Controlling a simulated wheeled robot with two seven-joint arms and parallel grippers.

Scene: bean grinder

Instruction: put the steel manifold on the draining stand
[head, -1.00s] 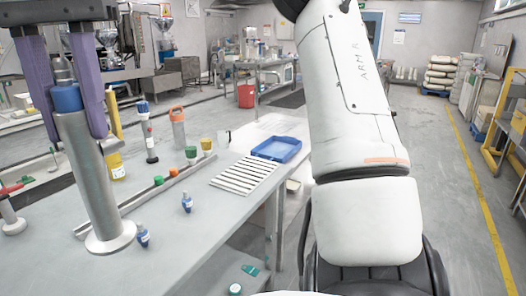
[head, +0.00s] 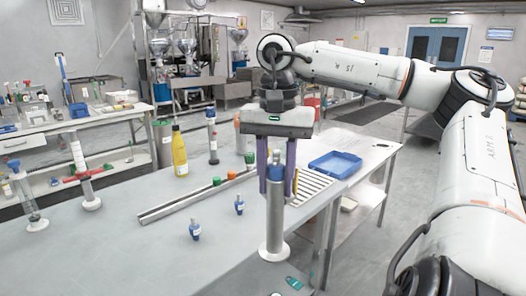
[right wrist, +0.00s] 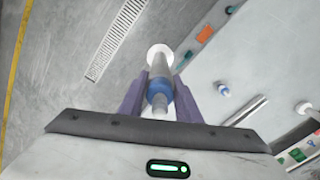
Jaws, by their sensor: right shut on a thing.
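The steel manifold appears to be the upright steel cylinder (head: 275,225) with a wide round base. My right gripper (head: 277,190) is shut on its upper part, with a purple finger on each side. In the right wrist view its blue collar (right wrist: 159,90) shows between the fingers. In the head view its base overlaps the right edge of the table; I cannot tell its height above it. The draining stand looks like the white slatted rack (head: 317,184) on the table, behind and right of the held piece, partly covered by the gripper. My left gripper is out of view.
A blue tray (head: 335,164) sits behind the slatted rack. On the grey table (head: 180,255) are small blue-capped bottles (head: 239,206), a long metal rail (head: 185,203), a yellow bottle (head: 179,152) and several tubes.

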